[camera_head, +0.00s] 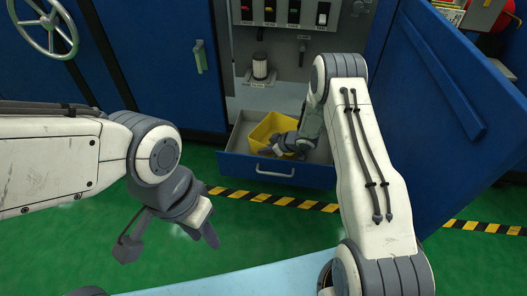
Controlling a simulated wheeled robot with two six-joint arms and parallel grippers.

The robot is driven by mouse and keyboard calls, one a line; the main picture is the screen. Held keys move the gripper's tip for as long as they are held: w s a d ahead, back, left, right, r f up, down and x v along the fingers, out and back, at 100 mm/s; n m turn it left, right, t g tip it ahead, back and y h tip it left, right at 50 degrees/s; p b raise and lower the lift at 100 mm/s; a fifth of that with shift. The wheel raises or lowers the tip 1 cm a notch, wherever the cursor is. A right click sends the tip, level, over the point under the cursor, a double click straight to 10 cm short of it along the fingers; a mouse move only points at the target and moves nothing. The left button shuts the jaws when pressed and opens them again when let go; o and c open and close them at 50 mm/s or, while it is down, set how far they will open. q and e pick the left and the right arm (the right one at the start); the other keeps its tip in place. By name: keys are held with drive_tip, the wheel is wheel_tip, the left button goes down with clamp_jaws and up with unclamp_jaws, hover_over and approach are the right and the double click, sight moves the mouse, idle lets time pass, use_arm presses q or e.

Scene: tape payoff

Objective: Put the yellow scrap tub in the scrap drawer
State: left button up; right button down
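The yellow scrap tub (268,127) is inside the open scrap drawer (234,165), left of its middle, and looks turned at an angle. I cannot tell whether it rests on the drawer floor. My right gripper (276,149) is at the tub's front right side, over the drawer, and covers part of the tub. Its fingertips are small and dark here, so I cannot tell whether they grip the rim. My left gripper (168,242) hangs over the green floor at the lower left, its fingers spread and empty, well away from the tub.
The drawer sticks out of a blue cabinet with an open blue door (440,90) at the right. A cylindrical part (260,66) stands inside, behind the drawer. Black-and-yellow tape (285,201) crosses the floor. A pale blue surface (240,282) lies at the bottom.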

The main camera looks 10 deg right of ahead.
drive_tip(key=shift+f, duration=0.1)
drive_tip(key=c, duration=1)
unclamp_jaws()
drive_tip(key=shift+c, duration=0.2)
